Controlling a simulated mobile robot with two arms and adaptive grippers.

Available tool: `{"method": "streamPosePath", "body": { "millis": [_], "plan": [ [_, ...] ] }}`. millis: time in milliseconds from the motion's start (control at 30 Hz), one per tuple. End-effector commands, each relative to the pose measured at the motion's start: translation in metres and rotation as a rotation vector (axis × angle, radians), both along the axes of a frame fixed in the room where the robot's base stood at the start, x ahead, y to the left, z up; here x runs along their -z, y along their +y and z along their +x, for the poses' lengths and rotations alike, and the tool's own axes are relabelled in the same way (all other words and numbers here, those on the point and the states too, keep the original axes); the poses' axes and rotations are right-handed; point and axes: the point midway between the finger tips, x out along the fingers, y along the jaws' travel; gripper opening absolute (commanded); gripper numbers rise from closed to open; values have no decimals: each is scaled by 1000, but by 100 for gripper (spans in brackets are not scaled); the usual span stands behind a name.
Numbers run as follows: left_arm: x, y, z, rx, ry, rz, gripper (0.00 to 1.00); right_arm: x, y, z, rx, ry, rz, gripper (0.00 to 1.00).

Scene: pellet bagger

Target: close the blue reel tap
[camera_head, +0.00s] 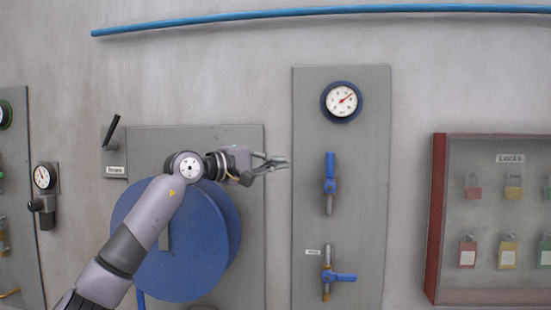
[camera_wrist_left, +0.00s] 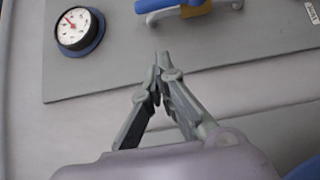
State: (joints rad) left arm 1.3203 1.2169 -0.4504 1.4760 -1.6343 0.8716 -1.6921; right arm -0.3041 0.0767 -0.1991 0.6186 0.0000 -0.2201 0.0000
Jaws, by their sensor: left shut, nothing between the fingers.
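Two blue-handled taps are on the grey panel right of the reel. The upper tap (camera_head: 330,180) has its handle upright, in line with its pipe. The lower tap (camera_head: 337,277) has its handle sideways, across its pipe, and a small label beside it that I cannot read clearly. My left gripper (camera_head: 279,163) is shut and empty, just left of the panel at about the upper tap's height, apart from it. In the left wrist view the shut fingertips (camera_wrist_left: 163,68) are below the upper tap (camera_wrist_left: 192,8), which is cut by the top edge. My right gripper is out of view.
A blue hose reel (camera_head: 180,260) is behind my left arm. A round gauge (camera_head: 342,101) is above the taps. A red-edged lock cabinet (camera_head: 438,215) is at the right. A black lever (camera_head: 111,131) and another gauge (camera_head: 44,177) are at the left.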

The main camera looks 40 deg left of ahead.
Motion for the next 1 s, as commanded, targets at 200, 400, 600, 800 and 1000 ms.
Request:
{"method": "streamPosePath", "body": {
  "millis": [200, 400, 600, 800, 1000],
  "plan": [
    [-6, -13, 48, 4, 1, -5, 0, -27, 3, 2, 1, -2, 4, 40],
    [-3, -34, 71, 4, 0, 1, 0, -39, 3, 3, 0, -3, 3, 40],
    [-1, -47, 79, 2, 1, -3, 0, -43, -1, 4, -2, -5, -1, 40],
    [0, -49, 80, 2, -1, -2, 0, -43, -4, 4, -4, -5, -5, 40],
    [0, -49, 80, 2, 0, -2, 0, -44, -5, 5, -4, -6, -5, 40]
  ]
}}
